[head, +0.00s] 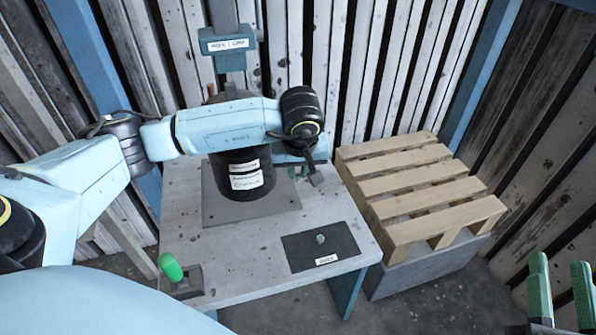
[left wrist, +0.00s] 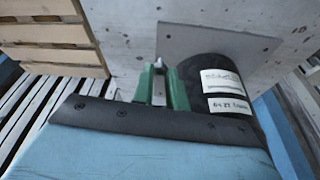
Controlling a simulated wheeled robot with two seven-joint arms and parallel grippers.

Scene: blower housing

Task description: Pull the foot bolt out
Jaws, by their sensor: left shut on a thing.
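The blower housing is a black cylinder (head: 243,176) with white labels, standing on a grey base plate (head: 222,208) on the table. It also shows in the left wrist view (left wrist: 215,88). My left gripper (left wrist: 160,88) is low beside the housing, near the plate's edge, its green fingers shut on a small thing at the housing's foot. This seems to be the foot bolt, but the fingers mostly hide it. In the head view my arm largely covers this spot. My right gripper (head: 562,290) is open and empty at the lower right.
A dark mat (head: 335,252) with a small grey bolt-like piece (head: 320,239) lies at the table's front right. A green-handled tool (head: 170,267) stands in a holder at the front left. A wooden pallet (head: 420,186) is right of the table. A blue labelled column (head: 228,45) rises behind.

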